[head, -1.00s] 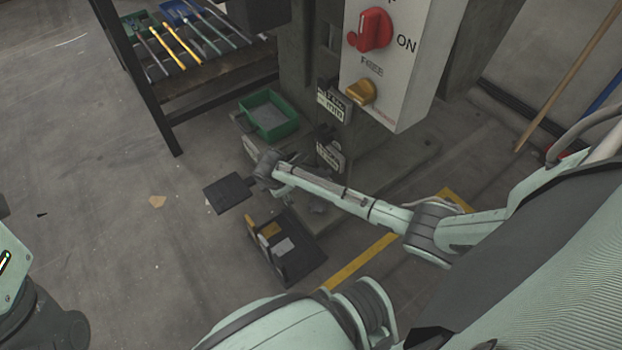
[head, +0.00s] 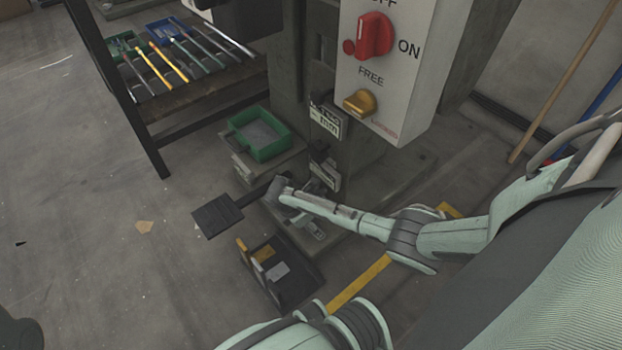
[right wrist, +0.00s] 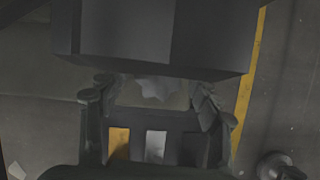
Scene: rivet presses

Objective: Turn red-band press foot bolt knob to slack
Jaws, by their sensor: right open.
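A pale star-shaped knob (right wrist: 158,88) shows in the right wrist view, its upper part hidden by a dark block (right wrist: 155,40). My right gripper (right wrist: 155,108) is open, with one finger on each side of the knob in the picture. I cannot tell whether the fingers touch it. In the head view my right arm reaches down to the foot of the press (head: 345,195), and its fingers cannot be made out there. No red band on the press is distinguishable. My left gripper is out of view.
A flat dark plate (head: 217,216) and a black tray (head: 300,292) with yellow and white patches lie near my right wrist. A green bin (head: 232,128) stands behind. The control box (head: 385,75) has red and yellow knobs. A tool rack stands upper left; open floor lies left.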

